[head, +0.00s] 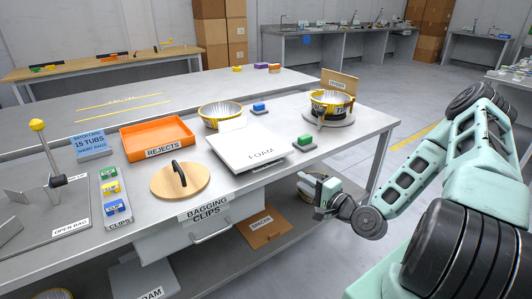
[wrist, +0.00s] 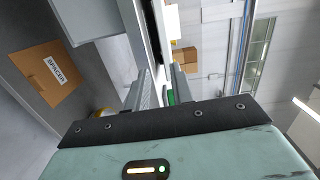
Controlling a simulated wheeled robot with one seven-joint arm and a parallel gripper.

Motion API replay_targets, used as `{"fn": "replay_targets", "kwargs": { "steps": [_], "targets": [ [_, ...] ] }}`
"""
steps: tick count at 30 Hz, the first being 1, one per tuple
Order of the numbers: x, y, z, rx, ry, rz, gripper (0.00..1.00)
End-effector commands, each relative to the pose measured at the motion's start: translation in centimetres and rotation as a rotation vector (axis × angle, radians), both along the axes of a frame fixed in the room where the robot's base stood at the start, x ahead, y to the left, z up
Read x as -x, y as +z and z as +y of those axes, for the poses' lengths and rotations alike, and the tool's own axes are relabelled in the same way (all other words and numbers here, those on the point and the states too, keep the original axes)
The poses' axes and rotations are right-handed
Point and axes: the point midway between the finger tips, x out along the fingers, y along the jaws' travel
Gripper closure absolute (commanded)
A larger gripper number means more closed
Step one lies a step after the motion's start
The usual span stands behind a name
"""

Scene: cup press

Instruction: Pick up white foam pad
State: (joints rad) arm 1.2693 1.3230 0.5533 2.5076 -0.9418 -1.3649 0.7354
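A flat white square slab labelled FOAM (head: 240,150) lies on the grey table near its front edge. A small white piece shows at its back edge. My gripper (head: 321,194) is in front of the table's front edge, to the right of and lower than the slab, apart from it. In the wrist view my gripper (wrist: 160,88) shows its two fingers apart with nothing held between them. The slab cannot be made out in the wrist view.
A green block (head: 305,142) sits right of the slab, and a wooden disc with a black handle (head: 180,179) left of it. A foil bowl (head: 220,115) stands behind.

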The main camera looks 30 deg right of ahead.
Motion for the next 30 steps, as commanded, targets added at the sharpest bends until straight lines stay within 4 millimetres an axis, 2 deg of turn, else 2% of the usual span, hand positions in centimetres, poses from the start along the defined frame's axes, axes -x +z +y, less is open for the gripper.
{"fn": "replay_targets", "kwargs": {
  "steps": [5,18,21,30],
  "targets": [
    [-0.6,0.2,-0.9,-0.038,-0.044,-0.038,0.76],
    [-9.3,0.2,-0.2,-0.034,-0.042,-0.036,0.76],
    [-10.7,0.2,-0.1,-0.035,-0.042,-0.035,0.76],
    [-13.1,0.3,0.2,-0.035,-0.042,-0.035,0.76]
  ]
}}
